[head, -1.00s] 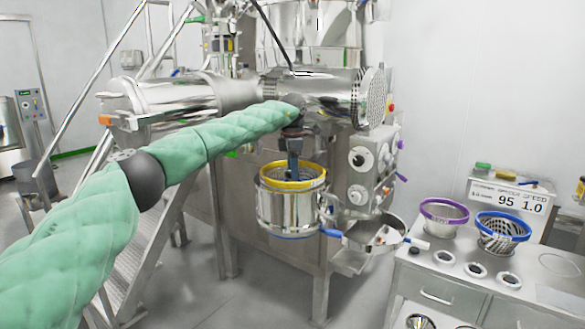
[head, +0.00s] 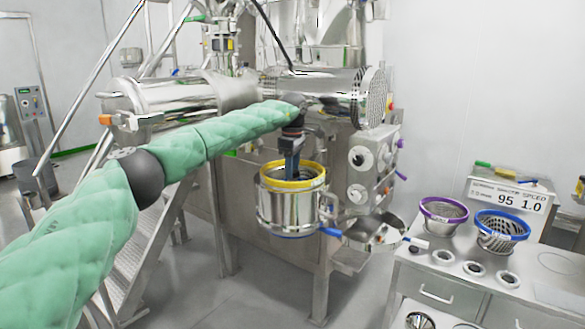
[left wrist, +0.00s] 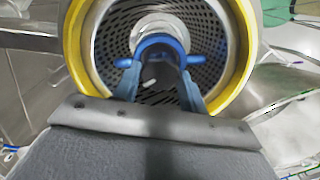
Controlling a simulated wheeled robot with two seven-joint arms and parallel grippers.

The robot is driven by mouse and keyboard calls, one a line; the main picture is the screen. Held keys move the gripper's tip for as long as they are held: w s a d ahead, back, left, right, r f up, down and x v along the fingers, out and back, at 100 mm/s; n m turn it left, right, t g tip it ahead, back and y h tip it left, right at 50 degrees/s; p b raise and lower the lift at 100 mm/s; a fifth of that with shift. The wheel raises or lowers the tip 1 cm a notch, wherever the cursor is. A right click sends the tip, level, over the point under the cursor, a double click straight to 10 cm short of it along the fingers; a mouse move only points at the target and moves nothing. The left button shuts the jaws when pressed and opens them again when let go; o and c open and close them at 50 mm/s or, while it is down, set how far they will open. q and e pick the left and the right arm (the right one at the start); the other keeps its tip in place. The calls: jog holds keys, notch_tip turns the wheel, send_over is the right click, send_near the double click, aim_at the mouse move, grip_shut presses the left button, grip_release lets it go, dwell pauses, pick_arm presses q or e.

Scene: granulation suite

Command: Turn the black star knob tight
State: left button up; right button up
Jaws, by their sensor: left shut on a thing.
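My left gripper (head: 291,174) points down into the open yellow-rimmed round metal housing (head: 268,208) on the front of the machine. In the left wrist view its blue fingers (left wrist: 158,88) reach inside the yellow rim (left wrist: 72,45) and are closed on a dark piece (left wrist: 165,72) at the centre. This dark piece sits where the black star knob would be, but its star outline is mostly hidden by the fingers. A blue hub with two side arms (left wrist: 124,62) lies just beyond it, in front of a perforated screen (left wrist: 108,38). My right gripper is not in view.
Steel stairs (head: 135,258) are at left.

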pick_arm(q)
jog(key=shift+r, duration=0.15)
jog(key=o, duration=1)
pick_arm(e)
jog(key=shift+s+f, duration=0.1)
pick_arm(q)
jog(key=shift+w+r, duration=0.1)
jog(key=shift+r, duration=0.15)
notch_tip(320, 180, up, 6)
jog(key=shift+r+b, duration=0.1)
jog(key=shift+b, duration=1)
jog(key=shift+r, duration=0.45)
pick_arm(e)
notch_tip(320, 180, up, 9)
jog(key=shift+w+a+r, duration=0.2)
jog(key=shift+w, duration=0.1)
